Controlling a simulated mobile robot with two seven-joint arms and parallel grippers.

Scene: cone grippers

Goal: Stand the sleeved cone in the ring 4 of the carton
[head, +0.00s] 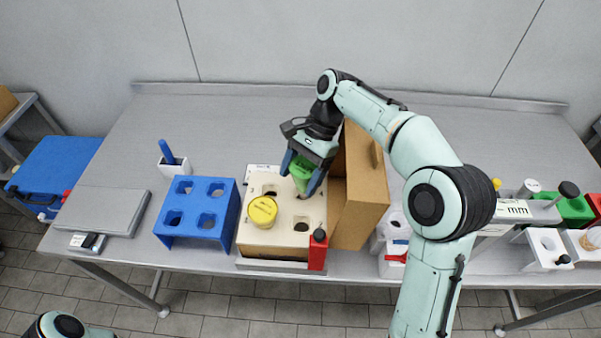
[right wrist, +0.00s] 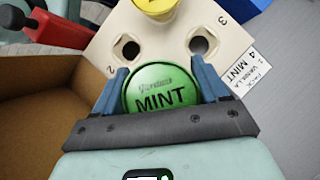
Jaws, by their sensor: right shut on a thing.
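The green cone (head: 302,171), with a lid reading MINT, is between the fingers of my right gripper (head: 303,172). In the right wrist view the gripper (right wrist: 165,92) is shut on the cone (right wrist: 161,90), lid facing the camera. The cream carton (head: 283,238) has openings in its top; the numbers 2 and 3 show beside two of them. The cone is at the back right corner, where it hides the opening beneath, apparently ring 4. How deep its tip sits cannot be told. A yellow-lidded cone (head: 262,211) stands in the front left opening. My left gripper is out of view.
A brown open box (head: 361,199) stands close on the carton's right. A blue rack (head: 196,229) with empty openings is to the left. A red item with a black knob (head: 318,252) is at the carton's front right corner. A card (right wrist: 238,68) lists vanilla and mint.

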